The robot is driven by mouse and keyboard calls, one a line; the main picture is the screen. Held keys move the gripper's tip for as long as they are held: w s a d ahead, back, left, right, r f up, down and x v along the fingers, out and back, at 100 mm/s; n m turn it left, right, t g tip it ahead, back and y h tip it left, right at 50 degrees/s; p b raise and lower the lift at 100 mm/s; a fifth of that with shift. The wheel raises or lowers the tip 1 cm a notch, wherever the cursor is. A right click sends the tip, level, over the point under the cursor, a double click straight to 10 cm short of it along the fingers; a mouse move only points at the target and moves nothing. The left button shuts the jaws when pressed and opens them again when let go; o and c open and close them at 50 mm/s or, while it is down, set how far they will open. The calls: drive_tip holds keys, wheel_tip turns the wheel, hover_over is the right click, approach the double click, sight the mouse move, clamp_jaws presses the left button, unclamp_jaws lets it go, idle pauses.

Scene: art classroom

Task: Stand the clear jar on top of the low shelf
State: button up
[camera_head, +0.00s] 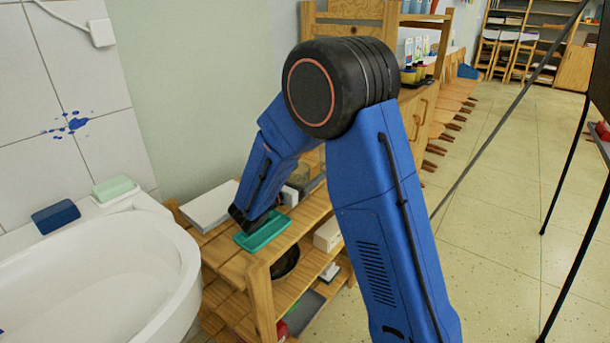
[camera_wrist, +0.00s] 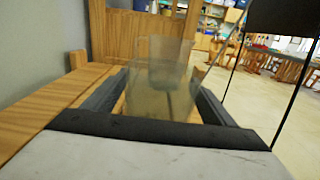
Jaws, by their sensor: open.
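The clear jar (camera_wrist: 158,88) stands upright in the wrist view, see-through and greyish, with the background showing through it. My gripper (camera_wrist: 160,80) is open, with one dark finger on each side of the jar. I cannot tell whether either finger touches it. The jar's base is partly hidden behind the gripper's dark front edge. The low shelf (camera_head: 236,268) is a wooden rack beside the sink in the head view, and my arm reaches down to its top. Light wooden boards (camera_wrist: 45,108) show beside the gripper in the wrist view. My arm hides most of the gripper in the head view.
A teal tray (camera_head: 264,232) and a pale flat box (camera_head: 209,206) lie on the shelf top. A dark bowl (camera_head: 285,262) and a white box (camera_head: 328,234) sit lower. The white sink (camera_head: 95,275) is at left. A black easel leg (camera_head: 565,270) stands right; the floor between is clear.

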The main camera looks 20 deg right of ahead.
drive_tip(key=v, duration=1.1)
drive_tip(key=shift+s+a, duration=0.2)
drive_tip(key=shift+a, duration=0.1)
